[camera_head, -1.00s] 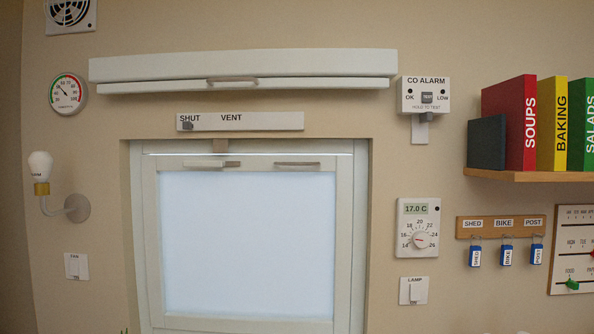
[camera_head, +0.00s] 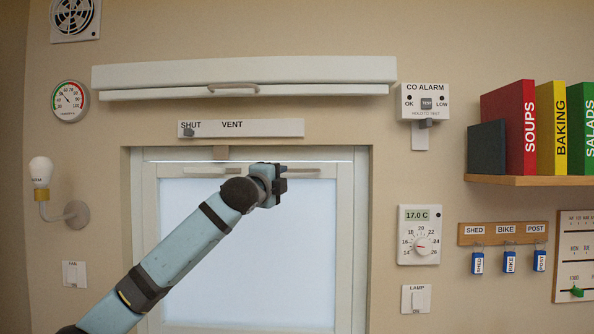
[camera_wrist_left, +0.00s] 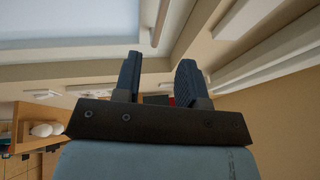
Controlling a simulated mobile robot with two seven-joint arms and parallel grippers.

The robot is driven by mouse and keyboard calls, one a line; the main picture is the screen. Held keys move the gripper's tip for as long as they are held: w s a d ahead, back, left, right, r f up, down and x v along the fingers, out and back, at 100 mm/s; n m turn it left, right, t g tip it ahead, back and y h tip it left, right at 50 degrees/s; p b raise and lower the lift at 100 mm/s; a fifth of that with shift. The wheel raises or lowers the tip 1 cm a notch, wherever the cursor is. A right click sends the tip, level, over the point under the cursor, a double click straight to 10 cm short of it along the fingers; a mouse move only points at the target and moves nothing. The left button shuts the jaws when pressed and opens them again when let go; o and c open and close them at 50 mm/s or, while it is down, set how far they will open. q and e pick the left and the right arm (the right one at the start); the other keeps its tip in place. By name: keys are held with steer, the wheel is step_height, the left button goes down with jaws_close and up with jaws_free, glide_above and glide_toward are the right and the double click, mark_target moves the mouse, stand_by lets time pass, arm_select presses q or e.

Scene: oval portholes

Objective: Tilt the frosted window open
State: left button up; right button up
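The frosted window (camera_head: 190,255) sits in a pale frame, its pane pale blue-white. My right gripper is out of view.
A SHUT/VENT slider (camera_head: 188,132) stands at SHUT above the window. A long white flap with a handle (camera_head: 232,89) is higher up. To the right are a CO alarm (camera_head: 424,100), a thermostat (camera_head: 419,234) and a bookshelf (camera_head: 540,181). A lamp (camera_head: 42,172) is left.

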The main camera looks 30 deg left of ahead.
mark_target(296, 171)
arm_select(q)
steer(key=p+x, duration=0.2)
steer(key=x, duration=0.8)
steer(key=shift+w, duration=0.4)
